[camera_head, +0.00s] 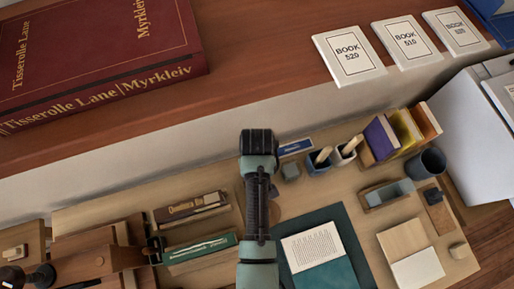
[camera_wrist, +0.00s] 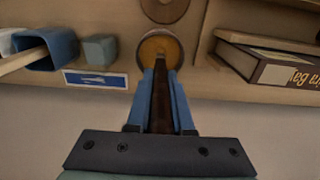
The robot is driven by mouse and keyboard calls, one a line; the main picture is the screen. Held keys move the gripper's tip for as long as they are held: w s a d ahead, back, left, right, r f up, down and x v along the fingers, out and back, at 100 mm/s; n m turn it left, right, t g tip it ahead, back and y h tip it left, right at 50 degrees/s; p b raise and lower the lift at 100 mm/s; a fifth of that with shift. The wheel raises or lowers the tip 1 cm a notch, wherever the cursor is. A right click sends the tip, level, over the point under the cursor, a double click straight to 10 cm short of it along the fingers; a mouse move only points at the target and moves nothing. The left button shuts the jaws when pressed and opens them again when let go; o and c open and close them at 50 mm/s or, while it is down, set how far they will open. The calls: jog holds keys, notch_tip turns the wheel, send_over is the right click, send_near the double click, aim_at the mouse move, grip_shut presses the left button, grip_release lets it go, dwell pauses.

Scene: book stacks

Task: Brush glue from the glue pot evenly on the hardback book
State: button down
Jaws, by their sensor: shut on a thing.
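My gripper (camera_wrist: 161,72) is shut on a dark brown brush handle (camera_wrist: 160,108) between its blue fingers in the wrist view. The brush points at a round glue pot (camera_wrist: 158,42) with amber contents. I cannot tell whether its tip touches the glue; the bristles are hidden. In the head view my arm covers the gripper and most of the pot. A large red hardback book (camera_head: 95,45) lies on the raised wooden surface at upper left. A brown book (camera_head: 190,207) and a green book (camera_head: 200,248) lie on the desk; the brown one shows in the wrist view (camera_wrist: 285,72).
Blue cups (camera_head: 318,163) with brushes or sticks, a grey block (camera_head: 290,170) and upright books (camera_head: 400,135) stand at the desk's right back. A teal folder (camera_head: 330,272) with a printed sheet lies right of my arm. White labelled blocks (camera_head: 348,55) line the raised surface.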

dwell(0.4)
notch_tip(320, 180, up, 7)
jog(key=p, duration=0.7)
jog(key=shift+p, duration=0.3)
dwell(0.5)
jog(key=shift+w+f+b, duration=0.15)
jog(key=shift+w+b, duration=0.1)
jog(key=shift+b, duration=0.5)
jog(key=r+m+b, duration=0.1)
jog(key=b, duration=0.2)
jog(key=w+r+m+b, duration=0.1)
jog(key=r+m+b, duration=0.1)
jog(key=b, duration=0.2)
jog(key=shift+w+r+m, duration=0.1)
jog(key=shift+r+m, duration=0.15)
jog(key=shift+m, duration=0.05)
